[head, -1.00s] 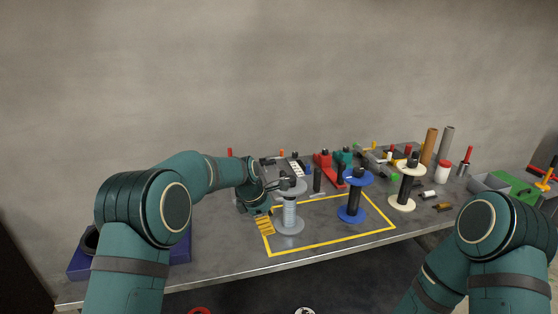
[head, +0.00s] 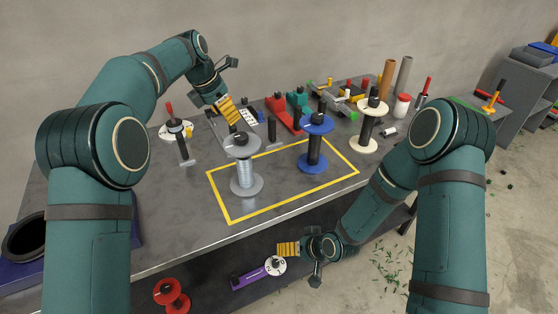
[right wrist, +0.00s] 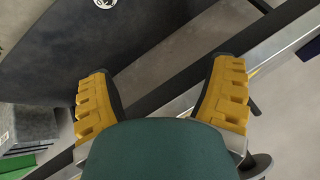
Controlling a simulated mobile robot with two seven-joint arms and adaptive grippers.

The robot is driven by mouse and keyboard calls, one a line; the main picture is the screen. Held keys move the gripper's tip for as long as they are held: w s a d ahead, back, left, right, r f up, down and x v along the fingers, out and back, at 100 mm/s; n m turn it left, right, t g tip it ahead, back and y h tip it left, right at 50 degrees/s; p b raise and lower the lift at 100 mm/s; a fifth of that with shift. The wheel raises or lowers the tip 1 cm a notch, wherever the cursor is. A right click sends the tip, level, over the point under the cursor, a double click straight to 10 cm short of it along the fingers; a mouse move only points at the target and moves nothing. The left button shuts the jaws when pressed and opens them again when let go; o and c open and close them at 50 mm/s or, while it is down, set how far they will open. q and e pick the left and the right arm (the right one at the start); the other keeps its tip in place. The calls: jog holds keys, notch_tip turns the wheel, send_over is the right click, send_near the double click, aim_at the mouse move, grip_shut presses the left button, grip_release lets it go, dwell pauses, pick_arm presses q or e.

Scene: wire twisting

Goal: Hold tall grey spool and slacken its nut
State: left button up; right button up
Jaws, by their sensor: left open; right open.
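The tall grey spool (head: 246,174) stands upright in the left part of the yellow-outlined area on the bench. A dark nut (head: 241,137) sits on top of its upper disc. My left gripper (head: 230,110) is open, raised behind and a little left of the spool, apart from it. My right gripper (head: 290,250) is low in front of the bench edge, right of the spool and far from it. In the right wrist view the right gripper (right wrist: 165,95) shows two yellow fingers spread wide with nothing between them.
A blue spool (head: 313,150) stands to the right in the yellow outline, and a cream spool (head: 366,128) beyond it. A red and white stand (head: 177,130) is at the left. Red blocks (head: 282,112) stand behind. A red spool (head: 171,295) lies below.

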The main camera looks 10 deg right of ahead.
jog(key=w+d+r+n+t+y, duration=0.2)
jog(key=w+r+n, duration=0.15)
jog(key=w, duration=0.25)
jog(key=w+d+r+n+t+y, duration=0.1)
jog(key=w+d+r+n+y, duration=0.2)
jog(key=w, duration=0.4)
jog(key=n+g+y, duration=0.2)
jog(key=n+y, duration=0.1)
jog(key=n, duration=0.3)
send_near(245, 167)
jog(key=x, duration=0.4)
jog(key=w+d+f+x, duration=0.1)
jog(key=x, duration=0.6)
jog(key=shift+w+a+f, duration=0.15)
jog(key=shift+w+f, duration=0.25)
